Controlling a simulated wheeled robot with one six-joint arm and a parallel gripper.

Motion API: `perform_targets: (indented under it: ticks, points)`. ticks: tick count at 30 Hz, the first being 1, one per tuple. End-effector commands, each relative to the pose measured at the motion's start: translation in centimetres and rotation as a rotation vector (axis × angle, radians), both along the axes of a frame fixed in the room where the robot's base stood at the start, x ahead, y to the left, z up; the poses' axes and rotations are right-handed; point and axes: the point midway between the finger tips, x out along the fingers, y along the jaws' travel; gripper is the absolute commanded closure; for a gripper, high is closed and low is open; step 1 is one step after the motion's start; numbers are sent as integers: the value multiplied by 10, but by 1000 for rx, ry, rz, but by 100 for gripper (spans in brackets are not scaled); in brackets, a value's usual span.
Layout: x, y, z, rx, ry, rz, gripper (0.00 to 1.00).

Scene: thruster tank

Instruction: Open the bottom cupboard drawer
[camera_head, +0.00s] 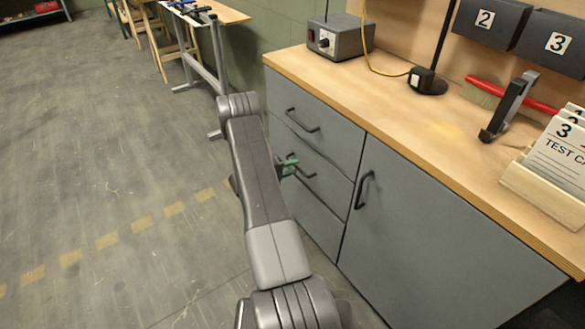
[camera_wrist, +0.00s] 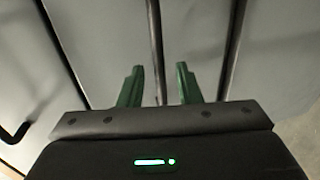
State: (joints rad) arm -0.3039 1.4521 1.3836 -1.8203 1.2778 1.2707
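The grey cupboard has a stack of drawers on its left side. The bottom drawer (camera_head: 320,228) looks closed; its handle is not visible, and my arm covers part of that area. The drawer above it has a dark bar handle (camera_head: 306,175). My gripper (camera_head: 289,166) shows its green fingers close to this handle in the head view, partly behind my arm. In the wrist view, my gripper (camera_wrist: 160,82) has its fingers apart, facing the grey fronts. A dark line runs between them; I cannot tell whether it is a gap or a bar. Nothing is visibly gripped.
The top drawer handle (camera_head: 302,121) is above my gripper. A cupboard door with a handle (camera_head: 364,190) is to the right. The wooden worktop (camera_head: 400,105) overhangs the fronts and carries a grey box (camera_head: 340,39). The floor (camera_head: 110,150) on the left is clear.

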Motion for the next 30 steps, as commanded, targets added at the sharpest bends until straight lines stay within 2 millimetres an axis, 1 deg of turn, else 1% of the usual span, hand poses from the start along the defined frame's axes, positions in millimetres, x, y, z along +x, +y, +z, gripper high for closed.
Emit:
perform_targets:
  ticks: [4, 11, 12, 16, 17, 25, 30]
  points:
    - [4, -5, -1, 0, 0, 0, 69]
    - [4, -6, -1, -1, 1, 0, 69]
    - [4, -6, -1, -1, 1, 0, 73]
    - [4, -6, -1, -1, 1, 0, 98]
    - [4, -6, -1, -1, 1, 0, 100]
    - [3, -4, -2, -1, 1, 0, 100]
    - [-4, 6, -4, 0, 2, 2, 100]
